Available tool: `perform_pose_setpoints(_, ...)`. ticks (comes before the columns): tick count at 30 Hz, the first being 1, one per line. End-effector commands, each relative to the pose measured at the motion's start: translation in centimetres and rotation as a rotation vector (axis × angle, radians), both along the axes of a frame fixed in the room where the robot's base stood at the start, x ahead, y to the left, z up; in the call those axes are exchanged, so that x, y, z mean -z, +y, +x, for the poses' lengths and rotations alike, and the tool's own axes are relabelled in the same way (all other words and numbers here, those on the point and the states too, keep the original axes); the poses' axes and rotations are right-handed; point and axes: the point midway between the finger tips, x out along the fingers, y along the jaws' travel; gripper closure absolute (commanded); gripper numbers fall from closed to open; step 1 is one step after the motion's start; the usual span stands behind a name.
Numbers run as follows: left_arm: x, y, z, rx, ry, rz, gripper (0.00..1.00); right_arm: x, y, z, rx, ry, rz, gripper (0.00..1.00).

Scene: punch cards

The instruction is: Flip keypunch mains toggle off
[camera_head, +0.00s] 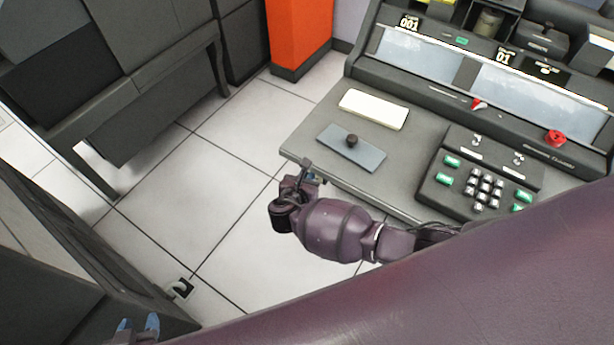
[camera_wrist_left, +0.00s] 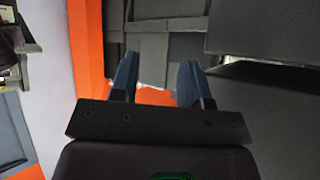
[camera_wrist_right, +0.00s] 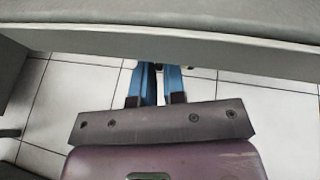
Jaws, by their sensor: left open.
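The keypunch console (camera_head: 420,170) stands at the right of the head view. A small red-tipped lever (camera_head: 477,104) sits on the strip below its windows; I cannot tell whether it is the mains toggle. Two small silver toggles (camera_head: 476,140) (camera_head: 518,159) sit above the keypad (camera_head: 485,188). My left gripper (camera_head: 138,325) is at the bottom left, far from the console; its fingers are spread and empty in the left wrist view (camera_wrist_left: 156,80). My right gripper (camera_head: 314,178) is beside the desk's front edge. In the right wrist view its fingers (camera_wrist_right: 160,80) are close together, with nothing visible held.
A red knob (camera_head: 556,138) is right of the lever. A blue-grey plate with a dark knob (camera_head: 352,140) and a cream pad (camera_head: 374,110) lie on the desk. Dark cabinets stand left, an orange column (camera_head: 298,35) behind. Tiled floor (camera_head: 230,150) is open between.

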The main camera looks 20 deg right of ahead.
Motion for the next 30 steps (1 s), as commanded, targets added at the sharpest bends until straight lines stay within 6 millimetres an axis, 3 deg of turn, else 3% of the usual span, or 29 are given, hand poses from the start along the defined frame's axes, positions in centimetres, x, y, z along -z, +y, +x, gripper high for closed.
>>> perform_pose_setpoints(14,0.8,-0.1,-0.3,-0.004,0.013,-0.005,0.57,0.6,0.2,-0.2,-0.001,-0.045,-0.063,1.00)
perform_pose_setpoints(30,3.8,-0.3,-0.6,0.007,0.051,-0.001,0.57,3.1,0.3,-0.4,-0.004,-0.301,-0.398,1.00)
